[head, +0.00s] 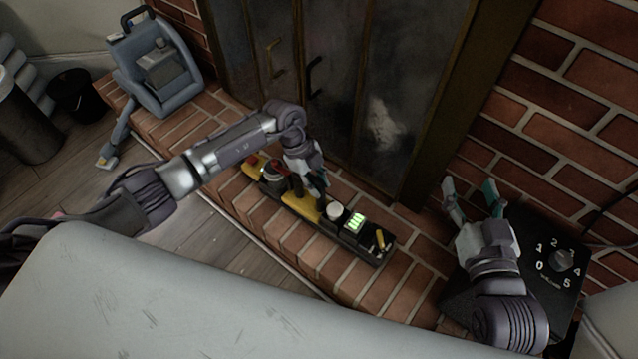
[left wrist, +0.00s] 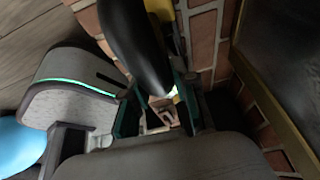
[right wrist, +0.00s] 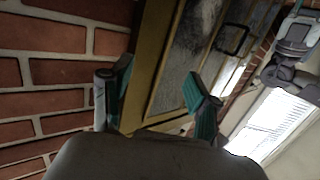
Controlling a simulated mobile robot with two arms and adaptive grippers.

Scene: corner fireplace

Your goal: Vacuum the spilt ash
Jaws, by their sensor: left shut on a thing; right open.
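A long black-and-yellow control panel (head: 378,252) lies on the brick hearth, with a white knob, a lit green display and a black lever. My left gripper (head: 316,176) is over its middle, shut on the black lever (left wrist: 135,45), which shows large and dark in the left wrist view. The gripper hides part of the lever. My right gripper (head: 472,198) is open and empty, above the hearth's right end. A blue-grey machine (head: 160,66), possibly the vacuum, stands at the hearth's left end. A pale grey patch (head: 379,114), possibly ash, shows at the dark fireplace doors.
A black box (head: 566,284) with a dial numbered 0 to 5 stands beside my right gripper. The fireplace doors (head: 345,60) have dark handles and look closed. A black bucket (head: 75,95) stands at far left. Brick wall (head: 560,110) bounds the right side.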

